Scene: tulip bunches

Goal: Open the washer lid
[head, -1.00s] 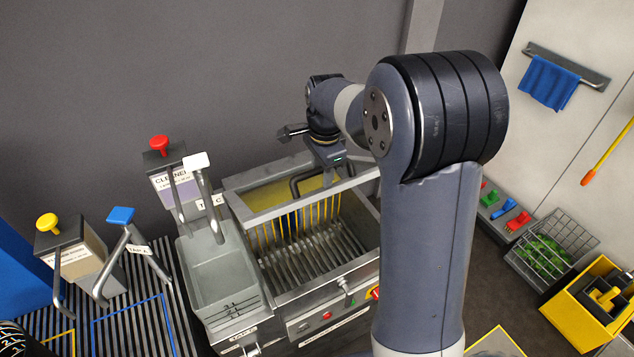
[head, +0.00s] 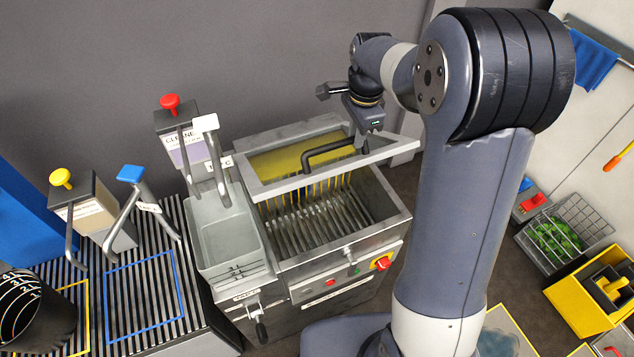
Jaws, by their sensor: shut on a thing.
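The washer (head: 335,285) is a grey metal box with inner brush rows and yellow strips showing in its open top. Its lid (head: 285,183) is a grey frame with a yellow panel, tilted up off the front rim and leaving a gap. A black bar handle (head: 318,150) stands on the lid. My gripper (head: 361,141) is shut on the right end of this handle; its fingertips are partly hidden.
A grey tray (head: 225,238) adjoins the washer's left side. Red, blue and yellow-topped dispensers stand further left, with a black bucket (head: 35,305). A wire basket (head: 560,235) and yellow crate (head: 585,300) sit at right.

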